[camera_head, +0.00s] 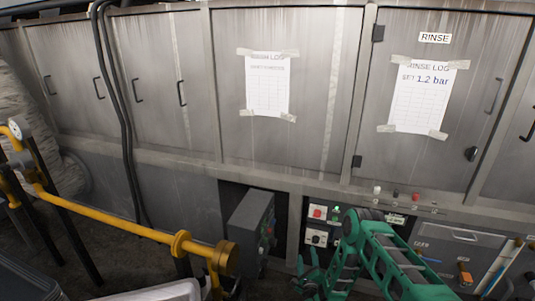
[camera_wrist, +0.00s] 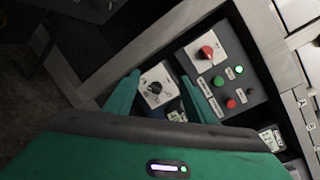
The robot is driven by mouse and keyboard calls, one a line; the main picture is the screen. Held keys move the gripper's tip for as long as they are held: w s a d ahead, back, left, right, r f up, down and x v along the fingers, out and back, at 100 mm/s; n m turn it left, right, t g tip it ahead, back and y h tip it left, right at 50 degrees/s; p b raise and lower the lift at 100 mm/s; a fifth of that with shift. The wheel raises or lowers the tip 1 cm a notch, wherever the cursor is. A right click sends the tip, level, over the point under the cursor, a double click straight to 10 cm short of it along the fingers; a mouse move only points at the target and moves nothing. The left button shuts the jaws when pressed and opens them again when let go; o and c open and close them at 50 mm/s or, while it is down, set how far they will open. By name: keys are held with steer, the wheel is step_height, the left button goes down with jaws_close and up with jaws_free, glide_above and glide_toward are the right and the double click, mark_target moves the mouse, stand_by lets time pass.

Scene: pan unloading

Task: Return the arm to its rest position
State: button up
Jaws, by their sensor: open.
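My green arm (camera_head: 385,262) reaches in from the lower right of the head view. My gripper (camera_head: 308,262) is low in front of the machine's control recess. In the wrist view my gripper (camera_wrist: 159,76) has its two green fingers apart, with nothing between them but a view of the panel behind. A white plate with a black rotary knob (camera_wrist: 155,87) shows between and beyond the fingers. I cannot tell the exact gap from the fingers to the panel.
A control panel with a red knob (camera_wrist: 206,52) and lit green lamp is close by. A grey box (camera_head: 251,222) juts out left of my gripper. A yellow pipe (camera_head: 120,228) runs at left. Metal cabinet doors (camera_head: 285,140) stand behind.

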steer(key=w+d+r+n+g+y, duration=0.1)
steer(key=w+r+n+g+y, duration=0.1)
steer(key=w+r+n, duration=0.45)
steer(key=w+r+n+g+y, duration=0.15)
steer(key=r+n, duration=0.25)
steer(key=r, duration=0.6)
steer(key=s+d+r+n+g+h, duration=0.1)
steer(key=s+d+r+n+g, duration=0.2)
steer(key=d+r, duration=0.45)
steer(key=s+d+r+n+g+h, duration=0.1)
steer(key=s+d+r+n+g, duration=0.1)
steer(key=s+d+r+n, duration=0.5)
steer(key=s+d+r+g+h, duration=0.1)
steer(key=s+d+r+g, duration=0.15)
steer(key=s+r, duration=0.4)
steer(key=s+d+r+g, duration=0.1)
steer(key=s+d+r, duration=0.25)
steer(key=s, duration=0.55)
steer(key=s+d+r+g+h, duration=0.1)
steer(key=s+d+r, duration=0.3)
steer(key=s, duration=0.3)
steer(key=s+a+r+g+y, duration=0.1)
steer(key=s+r+g, duration=0.1)
steer(key=s, duration=1.1)
steer(key=s+a+r+g, duration=0.1)
steer(key=s+r+g, duration=0.1)
steer(key=s, duration=1.1)
steer(key=shift+s+r+y, duration=0.25)
steer(key=shift+s+y, duration=0.1)
